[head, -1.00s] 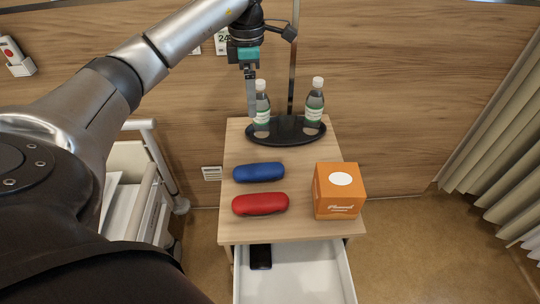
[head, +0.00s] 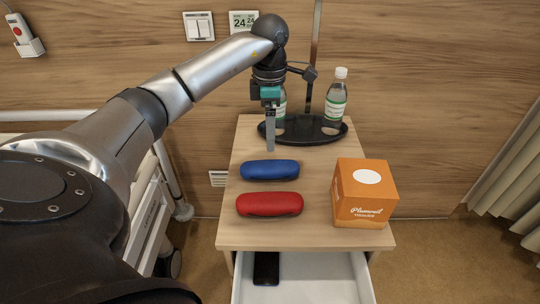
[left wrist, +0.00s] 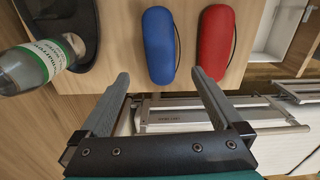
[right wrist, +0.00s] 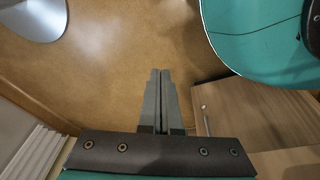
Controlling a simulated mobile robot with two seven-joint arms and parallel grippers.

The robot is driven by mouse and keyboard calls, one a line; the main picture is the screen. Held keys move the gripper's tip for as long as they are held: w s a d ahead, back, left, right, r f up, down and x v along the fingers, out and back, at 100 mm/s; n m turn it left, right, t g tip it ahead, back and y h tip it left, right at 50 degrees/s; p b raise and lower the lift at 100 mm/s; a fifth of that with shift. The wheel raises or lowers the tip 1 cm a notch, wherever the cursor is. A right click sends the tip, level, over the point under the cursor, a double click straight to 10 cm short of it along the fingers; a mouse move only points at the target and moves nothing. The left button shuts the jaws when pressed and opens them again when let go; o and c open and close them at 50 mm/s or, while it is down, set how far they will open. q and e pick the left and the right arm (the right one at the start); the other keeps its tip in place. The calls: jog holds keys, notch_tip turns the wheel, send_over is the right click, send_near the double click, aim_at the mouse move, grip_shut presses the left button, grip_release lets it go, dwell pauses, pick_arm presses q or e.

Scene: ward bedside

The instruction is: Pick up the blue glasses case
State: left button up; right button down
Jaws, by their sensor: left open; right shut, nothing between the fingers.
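The blue glasses case (head: 270,169) lies on the bedside table top, behind the red glasses case (head: 270,204). In the left wrist view the blue case (left wrist: 158,45) is ahead of the fingers, left of the red case (left wrist: 215,43). My left gripper (head: 270,148) is above the table, just behind the blue case in the head view. It is open and empty, with its fingers (left wrist: 163,95) apart and not touching the case. My right gripper (right wrist: 161,75) is shut and empty, with floor beyond it; it is not in the head view.
A black oval tray (head: 302,139) with two bottles (head: 336,97) stands at the table's back. An orange box (head: 363,193) stands right of the cases. The open drawer (head: 312,283) below holds a black phone (head: 266,268). A thin pole (head: 314,40) rises behind the tray.

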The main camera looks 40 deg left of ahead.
pick_arm(q)
jog(key=b, duration=0.2)
send_over(270, 164)
notch_tip(270, 164, down, 5)
jog(key=shift+f, duration=0.8)
jog(key=shift+f+b, duration=1.25)
jog(key=shift+f, duration=1.4)
pick_arm(e)
jog(key=w+a+r, duration=0.1)
jog(key=w+r, duration=0.1)
jog(key=r, duration=0.2)
jog(key=w+a+r+t, duration=0.1)
jog(key=w+r, duration=0.2)
jog(key=r, duration=0.2)
jog(key=shift+a, duration=0.3)
pick_arm(q)
jog(key=c, duration=1.3)
jog(key=shift+r, duration=0.1)
